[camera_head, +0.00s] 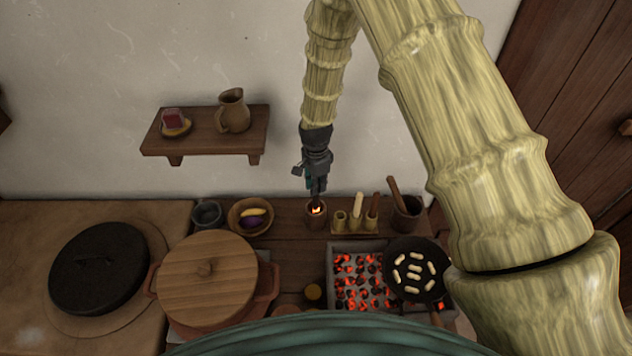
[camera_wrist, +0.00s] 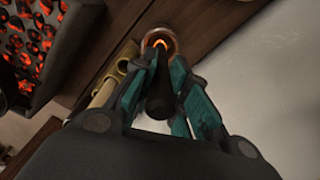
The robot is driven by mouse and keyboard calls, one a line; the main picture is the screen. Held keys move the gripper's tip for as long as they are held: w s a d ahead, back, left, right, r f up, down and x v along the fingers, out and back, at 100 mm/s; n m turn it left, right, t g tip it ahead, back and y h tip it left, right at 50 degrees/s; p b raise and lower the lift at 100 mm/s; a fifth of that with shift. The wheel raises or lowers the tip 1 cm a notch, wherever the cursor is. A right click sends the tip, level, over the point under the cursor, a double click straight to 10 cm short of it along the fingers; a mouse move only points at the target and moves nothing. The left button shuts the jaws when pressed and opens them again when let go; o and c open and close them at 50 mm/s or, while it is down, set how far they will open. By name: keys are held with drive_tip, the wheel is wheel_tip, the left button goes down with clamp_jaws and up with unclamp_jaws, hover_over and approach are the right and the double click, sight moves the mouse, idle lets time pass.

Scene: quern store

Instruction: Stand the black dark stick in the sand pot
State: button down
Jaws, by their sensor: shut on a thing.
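My gripper (camera_head: 316,182) points down over the back of the wooden counter. In the wrist view its teal-padded fingers (camera_wrist: 158,80) are shut on a dark stick (camera_wrist: 160,102). The stick's lower end points at a small round brown pot (camera_head: 316,220), directly below the gripper. An orange glow shows in that pot's mouth, and its rim (camera_wrist: 174,42) shows in the wrist view. I cannot tell whether the stick's tip is inside the mouth or just above it. No sand is clearly visible, so I cannot tell which vessel is the sand pot.
Right of the pot stand a rack (camera_head: 354,231) of small cups with sticks and a utensil pot (camera_head: 409,218). A bowl (camera_head: 248,216) is to the left. A glowing coal grill (camera_head: 330,285) and a frying pan (camera_head: 411,290) lie in front. A shelf (camera_head: 205,140) hangs behind.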

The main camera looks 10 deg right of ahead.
drive_tip(key=shift+w+f+b, duration=0.1)
drive_tip(key=shift+f+b, duration=0.8)
drive_tip(key=shift+f, duration=1.05)
drive_tip(key=c, duration=1.3)
unclamp_jaws()
wheel_tip(320, 180, up, 12)
drive_tip(key=shift+r, duration=0.1)
